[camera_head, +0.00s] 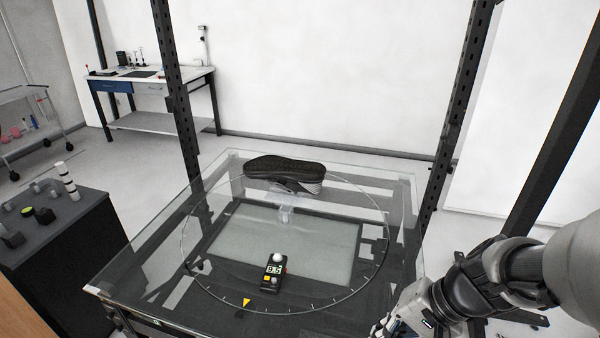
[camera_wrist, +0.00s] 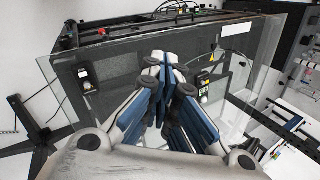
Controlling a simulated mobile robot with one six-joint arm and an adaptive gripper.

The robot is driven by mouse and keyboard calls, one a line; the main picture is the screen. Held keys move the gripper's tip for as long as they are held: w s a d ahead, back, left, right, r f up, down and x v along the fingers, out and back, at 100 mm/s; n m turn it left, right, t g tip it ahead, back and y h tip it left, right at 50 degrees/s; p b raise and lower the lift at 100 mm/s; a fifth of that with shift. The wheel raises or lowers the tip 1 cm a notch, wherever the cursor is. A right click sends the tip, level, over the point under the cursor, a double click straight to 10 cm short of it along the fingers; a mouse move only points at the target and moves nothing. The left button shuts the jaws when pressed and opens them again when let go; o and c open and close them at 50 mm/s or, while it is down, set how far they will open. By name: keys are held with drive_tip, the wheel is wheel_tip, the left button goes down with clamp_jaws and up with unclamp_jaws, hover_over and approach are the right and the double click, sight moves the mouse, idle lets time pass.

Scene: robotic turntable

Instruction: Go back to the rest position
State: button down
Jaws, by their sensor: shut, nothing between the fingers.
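My gripper (camera_wrist: 166,66) reaches into the middle of the wrist view with its blue-and-grey fingers together and nothing between them. In the head view my gripper (camera_head: 390,326) is at the bottom edge, right of the glass turntable table (camera_head: 130,262), and partly cut off. A dark shoe (camera_head: 284,172) lies on a clear stand (camera_head: 287,207) toward the back of the turntable's circle. A small black control box (camera_head: 272,272) with a white knob and a display sits near the front of the circle. My gripper is apart from the shoe and the box.
Dark upright posts (camera_head: 176,95) frame the table, with another post (camera_head: 462,110) at the right. A dark cabinet (camera_head: 65,240) with small items stands at the left. A workbench (camera_head: 150,78) and a wire cart (camera_head: 35,120) are farther back. Much of the glass top is clear.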

drive_tip(key=s+r+n+t+h, duration=0.2)
drive_tip(key=s+r+n+h, duration=0.3)
drive_tip(key=s+r, duration=0.3)
drive_tip(key=shift+s+a+r+n+t+b, duration=0.3)
drive_tip(key=shift+a+r+n+t+b, duration=0.1)
drive_tip(key=shift+r+n, duration=0.5)
idle(1.1)
